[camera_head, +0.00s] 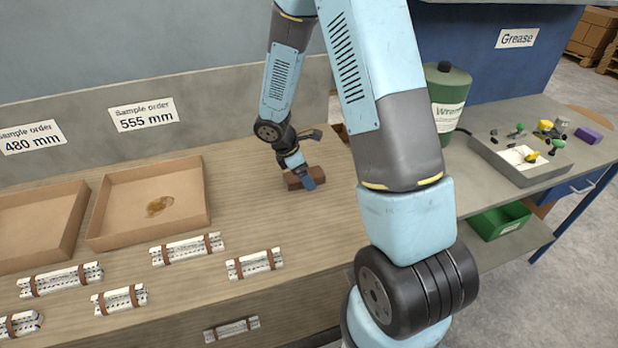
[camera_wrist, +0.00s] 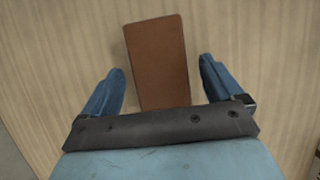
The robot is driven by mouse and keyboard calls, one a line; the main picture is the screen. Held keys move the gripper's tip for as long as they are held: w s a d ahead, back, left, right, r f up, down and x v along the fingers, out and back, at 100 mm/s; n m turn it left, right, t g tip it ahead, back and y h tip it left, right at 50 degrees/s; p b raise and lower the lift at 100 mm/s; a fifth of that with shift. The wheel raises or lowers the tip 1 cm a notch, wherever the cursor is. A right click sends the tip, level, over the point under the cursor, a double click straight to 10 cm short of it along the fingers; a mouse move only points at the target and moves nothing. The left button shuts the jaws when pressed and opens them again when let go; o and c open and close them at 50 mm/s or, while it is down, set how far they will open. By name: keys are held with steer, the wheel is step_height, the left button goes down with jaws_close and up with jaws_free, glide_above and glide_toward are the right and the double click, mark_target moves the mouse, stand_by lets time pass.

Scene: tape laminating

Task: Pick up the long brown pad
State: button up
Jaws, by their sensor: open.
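The long brown pad (camera_wrist: 158,60) lies flat on the wooden table. In the wrist view it extends from between my fingers up and away, slightly tilted. My gripper (camera_wrist: 161,82) is open, with one blue finger on each side of the pad and a visible gap on both sides. In the head view the brown pad (camera_head: 294,182) lies near the back of the table, and my gripper (camera_head: 308,184) points down at it. One finger hides part of the pad there. I cannot tell how high the fingertips are above the table.
Two cardboard trays (camera_head: 203,215) stand to the left. Several white bundles with brown bands, such as one (camera_head: 187,249), lie along the front of the table. A green canister (camera_head: 447,100) stands at the right, beside a grey tray (camera_head: 486,155) of small parts. The tabletop around the pad is clear.

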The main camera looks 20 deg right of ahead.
steer(key=shift+c, duration=0.2)
steer(key=c, duration=1)
steer(key=shift+r, duration=0.6)
step_height(320, 180, up, 2)
steer(key=shift+s+r, duration=0.1)
steer(key=shift+r, duration=0.05)
steer(key=s+a+r, duration=0.2)
steer(key=s+r, duration=0.1)
steer(key=s, duration=0.1)
steer(key=s+a+r, duration=0.5)
steer(key=s+r, duration=0.1)
steer(key=s, duration=0.1)
steer(key=shift+s+a+r, duration=0.25)
steer(key=shift+s+a, duration=0.05)
